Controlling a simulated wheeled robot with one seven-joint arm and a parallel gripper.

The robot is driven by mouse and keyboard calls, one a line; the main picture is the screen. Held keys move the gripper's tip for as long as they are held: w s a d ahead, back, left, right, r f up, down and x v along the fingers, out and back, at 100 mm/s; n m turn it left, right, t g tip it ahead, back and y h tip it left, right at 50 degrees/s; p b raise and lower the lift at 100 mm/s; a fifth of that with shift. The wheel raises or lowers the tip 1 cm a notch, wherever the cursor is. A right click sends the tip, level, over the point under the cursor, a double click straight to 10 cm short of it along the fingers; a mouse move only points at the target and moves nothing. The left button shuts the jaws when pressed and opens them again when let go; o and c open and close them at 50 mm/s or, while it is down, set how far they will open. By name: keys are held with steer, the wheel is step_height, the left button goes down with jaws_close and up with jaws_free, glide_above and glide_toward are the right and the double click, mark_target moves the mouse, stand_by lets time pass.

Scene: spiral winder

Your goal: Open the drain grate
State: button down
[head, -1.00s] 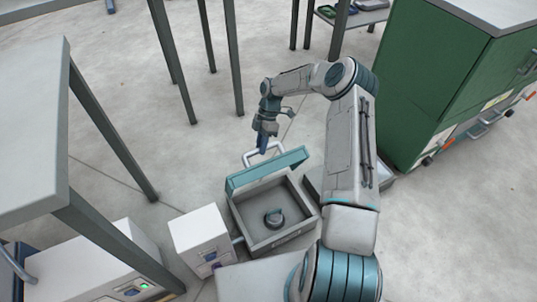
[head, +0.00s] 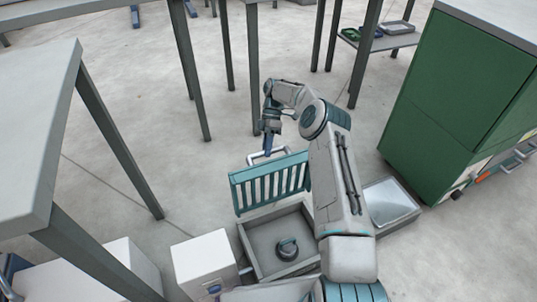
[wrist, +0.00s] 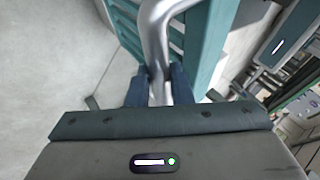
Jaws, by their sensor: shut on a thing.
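The teal slatted drain grate (head: 271,181) stands tilted up, close to upright, along the far edge of the grey drain box (head: 262,266). A silver bar handle (head: 254,159) shows at its top edge, and it also shows large in the wrist view (wrist: 157,28). My gripper (head: 267,150) is at this handle. In the wrist view, the blue fingers of my gripper (wrist: 159,87) are shut on the handle, one on each side. A dark round fitting (head: 287,248) sits on the floor of the open box. My arm hides the box's right side.
A white box (head: 204,262) stands left of the drain box. A shallow metal tray (head: 391,201) lies to the right, near a green cabinet (head: 455,100). A grey table (head: 40,130) stands at the left. The floor beyond the grate is clear up to some table legs.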

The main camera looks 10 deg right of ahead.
steer(key=shift+w+a+f+b, duration=0.2)
steer(key=shift+w+f+b, duration=0.3)
steer(key=shift+w+b, duration=0.45)
steer(key=shift+w+a+f+b, duration=0.15)
steer(key=shift+w+f+b, duration=0.4)
steer(key=shift+b, duration=0.65)
steer(key=shift+w+r, duration=0.15)
steer(key=shift+w, duration=0.1)
steer(key=c, duration=1.3)
jaws_free()
steer(key=shift+r, duration=0.2)
